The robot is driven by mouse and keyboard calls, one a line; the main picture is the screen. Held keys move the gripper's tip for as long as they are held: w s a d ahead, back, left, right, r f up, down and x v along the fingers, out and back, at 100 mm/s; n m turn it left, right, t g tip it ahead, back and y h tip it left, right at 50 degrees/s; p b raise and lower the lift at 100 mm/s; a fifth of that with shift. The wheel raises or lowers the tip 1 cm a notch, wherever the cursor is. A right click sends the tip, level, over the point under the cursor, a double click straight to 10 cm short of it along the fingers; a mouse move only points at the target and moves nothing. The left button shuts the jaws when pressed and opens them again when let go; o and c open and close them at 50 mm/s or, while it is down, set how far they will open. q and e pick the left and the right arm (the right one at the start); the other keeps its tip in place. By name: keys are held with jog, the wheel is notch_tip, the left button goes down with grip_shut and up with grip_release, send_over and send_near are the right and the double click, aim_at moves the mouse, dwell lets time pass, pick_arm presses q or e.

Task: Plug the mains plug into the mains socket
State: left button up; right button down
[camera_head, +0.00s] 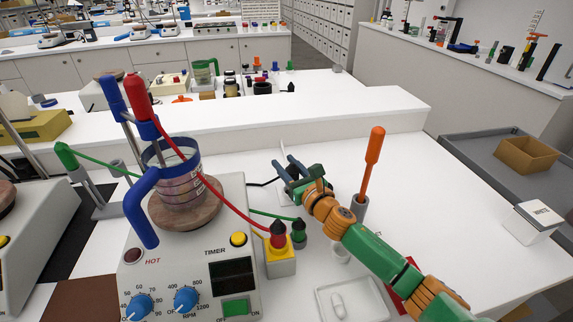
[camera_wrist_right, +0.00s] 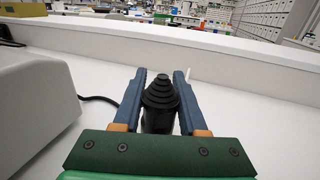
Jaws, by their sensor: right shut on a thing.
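My right gripper (camera_head: 284,163) is low over the white bench behind the hotplate's right side. In the right wrist view its two blue fingers (camera_wrist_right: 161,76) are closed on the black mains plug (camera_wrist_right: 160,103), which has a stepped, tapering end. The plug's lower part is hidden behind the gripper body. A black cord (camera_wrist_right: 100,98) runs left from there toward the hotplate; a bit of it shows in the head view (camera_head: 262,183). I cannot make out the mains socket; a thin white upright edge (camera_head: 284,186) shows beside the gripper. My left gripper is not in view.
The hotplate (camera_head: 185,268) with a beaker (camera_head: 181,183) stands left of my arm. An orange-handled tool (camera_head: 374,160) stands in a grey holder close to my arm. A raised white ledge lies behind.

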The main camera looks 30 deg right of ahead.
jog(key=shift+f+b, duration=1.2)
jog(key=shift+f, duration=0.05)
jog(key=shift+c, duration=1.9)
grip_release()
jog(key=shift+s+d+b, duration=0.15)
jog(key=shift+s+b, duration=0.2)
jog(key=shift+s, duration=3.2)
